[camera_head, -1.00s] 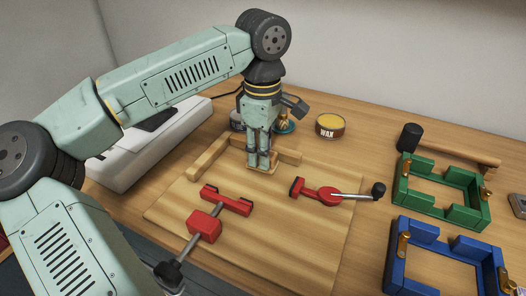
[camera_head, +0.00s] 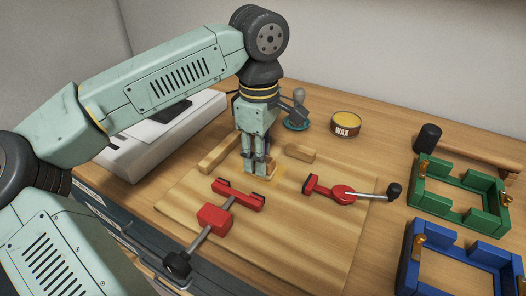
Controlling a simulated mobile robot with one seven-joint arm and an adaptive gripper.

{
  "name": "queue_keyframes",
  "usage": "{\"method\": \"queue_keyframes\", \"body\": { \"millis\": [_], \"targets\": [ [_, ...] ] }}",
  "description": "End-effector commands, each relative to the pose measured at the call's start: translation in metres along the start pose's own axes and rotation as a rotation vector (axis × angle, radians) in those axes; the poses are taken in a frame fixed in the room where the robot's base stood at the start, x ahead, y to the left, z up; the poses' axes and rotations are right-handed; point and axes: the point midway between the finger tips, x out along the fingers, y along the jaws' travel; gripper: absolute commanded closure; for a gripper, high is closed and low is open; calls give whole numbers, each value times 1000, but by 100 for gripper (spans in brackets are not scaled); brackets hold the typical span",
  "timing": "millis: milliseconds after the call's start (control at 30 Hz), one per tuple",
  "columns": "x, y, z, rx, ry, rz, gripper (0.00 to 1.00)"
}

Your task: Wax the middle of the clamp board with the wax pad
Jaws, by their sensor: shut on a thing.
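My gripper (camera_head: 255,172) points straight down over the back middle of the clamp board (camera_head: 310,245). It is shut on the wax pad (camera_head: 268,177), a small tan block low at the board's surface, partly hidden by the fingers. I cannot tell whether the pad touches the board. A faint yellowish patch shows on the wood beside the pad. A red clamp (camera_head: 240,194) lies to the front left of the gripper and another red clamp (camera_head: 330,191) to its right. The open wax tin (camera_head: 346,124) stands behind the board.
Wooden strips (camera_head: 222,153) (camera_head: 300,153) edge the board's back. A green frame (camera_head: 447,205), a blue frame (camera_head: 440,262) and a mallet (camera_head: 428,138) lie to the right. A white machine (camera_head: 165,130) stands at the left. A knobbed teal-based item (camera_head: 297,118) stands behind my gripper.

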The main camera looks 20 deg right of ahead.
Motion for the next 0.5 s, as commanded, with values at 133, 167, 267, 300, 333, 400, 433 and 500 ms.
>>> {"method": "queue_keyframes", "body": {
  "millis": [133, 167, 267, 300, 333, 400, 433, 500],
  "targets": [
    [3, -14, -1, 0, 0, -6, 96],
    [3, -17, -2, 0, 0, -6, 96],
    [2, -26, -2, 0, 0, -6, 96],
    [2, -29, -2, 0, -1, -6, 96],
    [1, -31, -2, 1, 0, -6, 96],
    [1, -33, -2, 1, 0, -6, 96],
    [1, -34, -3, 1, 0, -6, 96],
    [0, -34, -4, 0, 0, -6, 96]
  ]
}}
